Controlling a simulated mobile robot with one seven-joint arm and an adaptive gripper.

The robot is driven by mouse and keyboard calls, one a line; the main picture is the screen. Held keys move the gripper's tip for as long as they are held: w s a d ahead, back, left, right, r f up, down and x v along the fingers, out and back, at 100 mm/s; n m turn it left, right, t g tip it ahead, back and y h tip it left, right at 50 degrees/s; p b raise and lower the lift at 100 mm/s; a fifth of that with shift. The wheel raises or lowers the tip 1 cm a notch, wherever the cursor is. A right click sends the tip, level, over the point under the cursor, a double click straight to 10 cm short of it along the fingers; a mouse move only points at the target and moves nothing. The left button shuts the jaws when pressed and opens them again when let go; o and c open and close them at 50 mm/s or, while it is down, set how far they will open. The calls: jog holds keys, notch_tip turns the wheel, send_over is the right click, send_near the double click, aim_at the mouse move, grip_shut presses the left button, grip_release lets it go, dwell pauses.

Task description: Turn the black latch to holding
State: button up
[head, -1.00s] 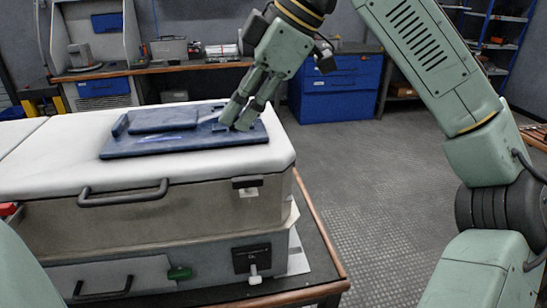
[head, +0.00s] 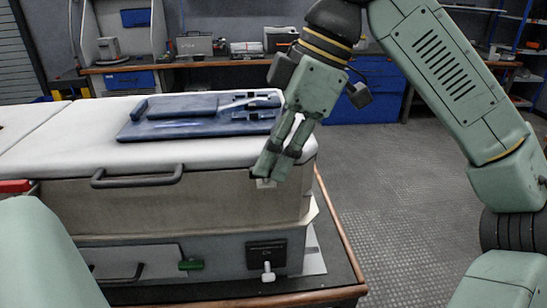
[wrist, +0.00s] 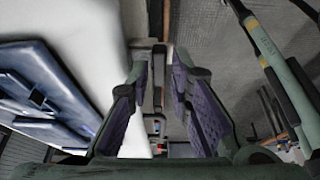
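The black latch is mostly hidden behind my fingers in the head view, at the top right of the grey case's front (head: 210,203); a white tab (head: 265,184) shows just below it. In the wrist view a dark upright bar (wrist: 159,72) shows between my fingers and seems to be this latch. My gripper (head: 277,167) points down at the case's right front corner. In the wrist view my gripper (wrist: 161,80) is open, with a finger on each side of the bar. I cannot tell whether either finger touches it.
A blue panel (head: 155,130) lies on the white lid (head: 85,137). A grey handle (head: 137,176) sticks out of the front. Below are a green knob (head: 191,265) and a black plate (head: 266,252) with a white lever (head: 268,272). Floor to the right is free.

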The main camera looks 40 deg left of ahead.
jog(key=shift+f, duration=0.25)
grip_shut()
